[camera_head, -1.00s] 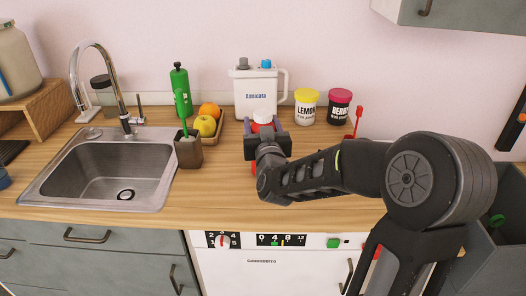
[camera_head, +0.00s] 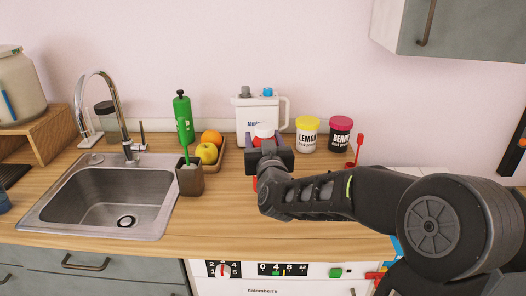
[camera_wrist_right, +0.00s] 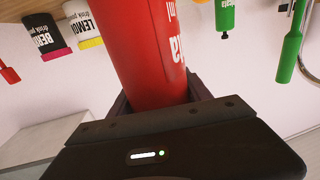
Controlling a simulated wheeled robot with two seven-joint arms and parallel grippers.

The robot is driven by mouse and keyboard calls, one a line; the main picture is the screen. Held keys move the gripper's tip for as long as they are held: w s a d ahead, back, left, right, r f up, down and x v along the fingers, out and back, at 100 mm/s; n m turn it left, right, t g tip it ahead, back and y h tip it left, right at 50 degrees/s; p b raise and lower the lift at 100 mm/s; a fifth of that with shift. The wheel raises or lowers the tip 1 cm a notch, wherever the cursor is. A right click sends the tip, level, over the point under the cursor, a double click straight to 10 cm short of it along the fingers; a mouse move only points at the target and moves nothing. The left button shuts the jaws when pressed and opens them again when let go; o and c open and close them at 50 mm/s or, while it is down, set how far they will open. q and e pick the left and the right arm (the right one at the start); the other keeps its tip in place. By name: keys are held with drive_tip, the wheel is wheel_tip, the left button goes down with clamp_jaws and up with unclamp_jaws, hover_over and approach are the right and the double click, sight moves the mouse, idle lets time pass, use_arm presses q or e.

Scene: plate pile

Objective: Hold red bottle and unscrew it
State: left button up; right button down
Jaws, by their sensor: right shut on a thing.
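A red bottle with a white cap (camera_head: 264,131) stands upright in front of the white jug. My right gripper (camera_head: 266,148) is shut around the bottle and hides most of it in the head view; a little red shows below the jaws. In the right wrist view the bottle's red body (camera_wrist_right: 143,45) with white lettering runs between the jaws (camera_wrist_right: 150,110). The cap is outside the wrist view. Whether the bottle's base touches the counter is hidden. My left gripper is not in view.
The white jug (camera_head: 272,112) stands behind the bottle. To its right are a lemon jar (camera_head: 307,136) and a berry jar (camera_head: 340,136). A fruit tray (camera_head: 220,156), a green bottle (camera_head: 183,118) and a brush holder (camera_head: 190,180) stand left, beside the sink (camera_head: 110,195). The front counter is clear.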

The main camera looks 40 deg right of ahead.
wheel_tip(320, 180, up, 6)
drive_tip(key=shift+r, duration=0.1)
drive_tip(key=shift+a, duration=0.1)
idle(0.8)
drive_tip(key=s+a+f+n+y, duration=0.2)
drive_tip(key=a+y, duration=0.2)
drive_tip(key=a, duration=1)
drive_tip(key=s+a+f+n+t+y, duration=0.1)
drive_tip(key=s+a+f+n+y, duration=0.2)
drive_tip(key=a, duration=1.2)
drive_tip(key=s+a+f+n+y, duration=0.2)
drive_tip(key=a+y, duration=0.3)
drive_tip(key=a, duration=0.9)
drive_tip(key=shift+s+a+f+n+t, duration=0.4)
drive_tip(key=shift+f+n, duration=0.1)
drive_tip(key=shift+f, duration=0.1)
drive_tip(key=shift+w+d, duration=0.1)
drive_tip(key=shift+d, duration=0.1)
